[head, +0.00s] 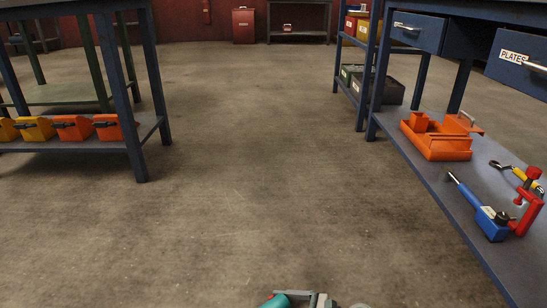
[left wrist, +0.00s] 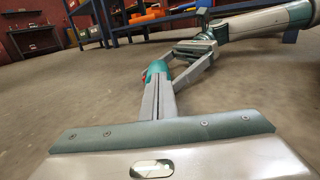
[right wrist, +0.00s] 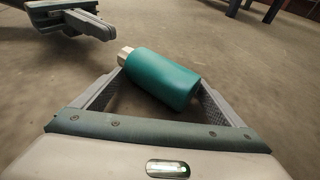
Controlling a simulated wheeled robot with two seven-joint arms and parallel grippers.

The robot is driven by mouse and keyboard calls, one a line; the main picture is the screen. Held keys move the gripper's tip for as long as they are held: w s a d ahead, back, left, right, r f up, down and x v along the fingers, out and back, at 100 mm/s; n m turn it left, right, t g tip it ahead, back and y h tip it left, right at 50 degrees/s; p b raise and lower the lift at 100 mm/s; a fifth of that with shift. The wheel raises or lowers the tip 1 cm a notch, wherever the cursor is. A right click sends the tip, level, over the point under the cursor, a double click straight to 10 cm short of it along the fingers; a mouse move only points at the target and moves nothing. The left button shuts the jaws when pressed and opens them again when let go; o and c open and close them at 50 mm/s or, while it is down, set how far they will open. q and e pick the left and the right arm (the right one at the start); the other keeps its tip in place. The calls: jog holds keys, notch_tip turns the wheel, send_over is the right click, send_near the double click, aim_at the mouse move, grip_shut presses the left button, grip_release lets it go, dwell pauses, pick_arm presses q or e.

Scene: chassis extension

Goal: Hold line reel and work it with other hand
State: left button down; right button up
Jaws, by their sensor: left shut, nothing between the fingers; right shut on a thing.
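A teal cylinder (right wrist: 163,80) with a silver end, likely the line reel, lies crosswise between the fingers of my right gripper (right wrist: 165,85). The silver end points to the upper left. My left gripper (right wrist: 108,30) is shut and empty, with its fingertips just beyond the silver end, apparently apart from it. In the left wrist view the closed left fingers (left wrist: 160,92) point at the cylinder (left wrist: 155,70), partly hiding it. A small red part shows beside it. In the head view only a bit of the cylinder (head: 273,301) shows at the bottom edge.
The concrete floor between is clear.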

pick_arm(q)
jog(key=shift+v, duration=1.55)
jog(key=shift+w+a+n+g, duration=0.5)
jog(key=shift+n+g, duration=0.2)
jog(key=shift+n, duration=0.2)
jog(key=shift+w+a+f+n+g+y, duration=0.25)
jog(key=shift+a+n+g, duration=0.2)
jog(key=shift+n, duration=0.3)
jog(key=shift+w+a+f+n+g+y, duration=0.15)
jog(key=shift+w+a+n+g, duration=0.25)
jog(key=shift+a+n, duration=0.25)
jog(key=shift+w+d+r, duration=0.1)
jog(key=shift+w+d, duration=0.05)
jog(key=shift+d, duration=0.05)
jog(key=shift+w+d, duration=1)
jog(key=shift+d, duration=0.3)
jog(key=shift+w+d, duration=1.05)
jog(key=shift+d, duration=0.3)
jog(key=shift+s+d+f, duration=0.2)
jog(key=shift+s+f, duration=0.05)
jog(key=shift+s, duration=0.05)
jog(key=shift+s+d+r, duration=0.2)
jog(key=shift+s, duration=0.1)
